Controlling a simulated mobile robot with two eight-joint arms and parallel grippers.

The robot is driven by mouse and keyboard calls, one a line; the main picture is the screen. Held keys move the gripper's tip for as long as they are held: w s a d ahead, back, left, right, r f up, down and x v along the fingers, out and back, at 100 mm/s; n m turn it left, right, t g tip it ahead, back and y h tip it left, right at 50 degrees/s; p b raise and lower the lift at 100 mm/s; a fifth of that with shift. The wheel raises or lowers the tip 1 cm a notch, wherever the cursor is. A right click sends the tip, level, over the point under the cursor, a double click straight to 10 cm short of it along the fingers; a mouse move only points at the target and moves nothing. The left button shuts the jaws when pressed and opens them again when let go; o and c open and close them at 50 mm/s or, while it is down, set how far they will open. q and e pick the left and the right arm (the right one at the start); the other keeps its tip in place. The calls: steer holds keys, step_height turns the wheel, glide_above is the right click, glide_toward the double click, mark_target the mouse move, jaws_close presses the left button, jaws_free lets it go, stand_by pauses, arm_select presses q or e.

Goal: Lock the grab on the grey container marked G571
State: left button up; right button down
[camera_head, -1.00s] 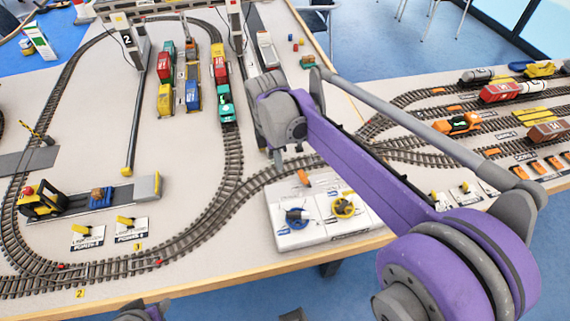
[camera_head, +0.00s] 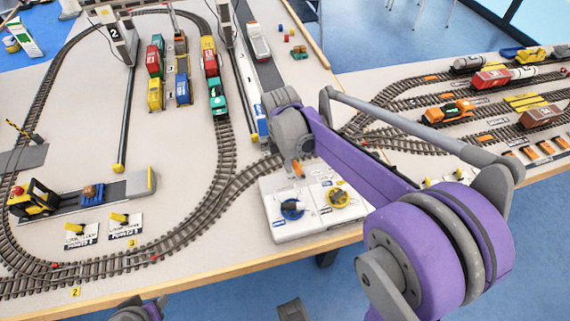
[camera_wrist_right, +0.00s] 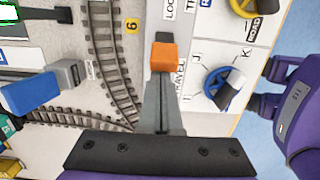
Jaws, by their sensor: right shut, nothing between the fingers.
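My right gripper (camera_wrist_right: 165,82) is shut and empty over the control panel (camera_head: 290,228), its tips close by an orange lever (camera_wrist_right: 164,57) along a slot labelled LOCK and TRAVEL. I cannot tell whether they touch. The lever also shows in the head view (camera_head: 298,170). The panel carries a blue wheel (camera_head: 291,209) and a yellow wheel (camera_head: 338,198). A small grey shape (camera_head: 181,66) lies among the container rows under crane 2 (camera_head: 117,36); the marking G571 is not readable. The crane's grab is too small to make out clearly.
Rail track (camera_head: 222,165) curves left of the panel. A teal locomotive (camera_head: 217,98) stands on it with wagons. A yellow forklift (camera_head: 34,199) is at the left. A second table (camera_head: 470,155) with trains is at the right. My right arm hides part of the panel's surroundings.

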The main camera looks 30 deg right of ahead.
mark_target(298, 164)
steer(key=shift+d+r+y, duration=0.2)
steer(key=shift+d+y, duration=0.1)
steer(key=shift+y, duration=0.2)
steer(key=shift+s+d+r+t+y+p, duration=0.1)
steer(key=shift+d+r+t+y+p, duration=0.1)
steer(key=shift+d+y, duration=0.2)
steer(key=shift+s+d+r+t+y+p, duration=0.1)
steer(key=shift+d+y+p, duration=0.1)
steer(key=shift+d+y, duration=0.15)
steer(key=y, duration=0.1)
steer(key=d+y, duration=0.2)
steer(key=shift+s+d+r+t, duration=0.15)
steer(key=shift+s+r+t, duration=0.15)
steer(key=shift+t, duration=0.1)
steer(key=shift+d, duration=0.2)
steer(key=shift+a, duration=0.1)
steer(key=shift+r, duration=0.1)
steer(key=shift+r+p, duration=0.7)
steer(key=shift+p, duration=0.05)
